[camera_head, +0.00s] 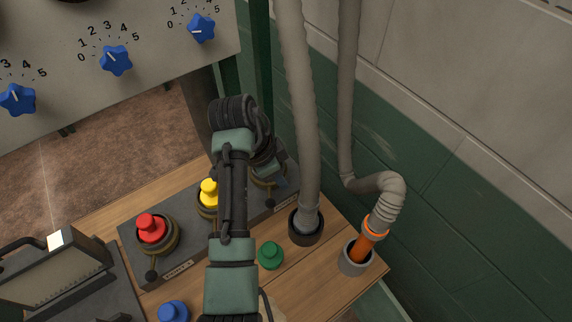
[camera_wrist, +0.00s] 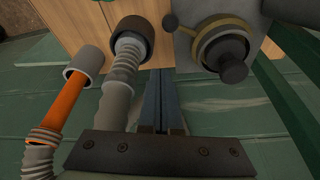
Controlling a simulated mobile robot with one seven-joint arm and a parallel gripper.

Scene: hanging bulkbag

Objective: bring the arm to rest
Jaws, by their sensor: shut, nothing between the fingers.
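My arm (camera_head: 231,195) reaches up from the bottom middle of the head view, over the wooden table, and bends at its top. My gripper (camera_head: 280,182) is partly hidden behind the arm there, above the dark panel's right part. In the wrist view my gripper (camera_wrist: 161,76) shows two dark fingers side by side, shut with nothing between them. They appear in front of the table's edge, between a grey hose and a dark round fitting (camera_wrist: 222,48). I cannot tell how far the tips are from the table.
Red (camera_head: 151,227) and yellow (camera_head: 209,192) knobs stand on the panel; green (camera_head: 271,255) and blue (camera_head: 173,312) ones on the table (camera_head: 318,270). Grey hoses (camera_head: 301,110) end in sockets, one with an orange end (camera_head: 360,248). A dial board (camera_head: 150,25) and green wall (camera_head: 450,230) are close.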

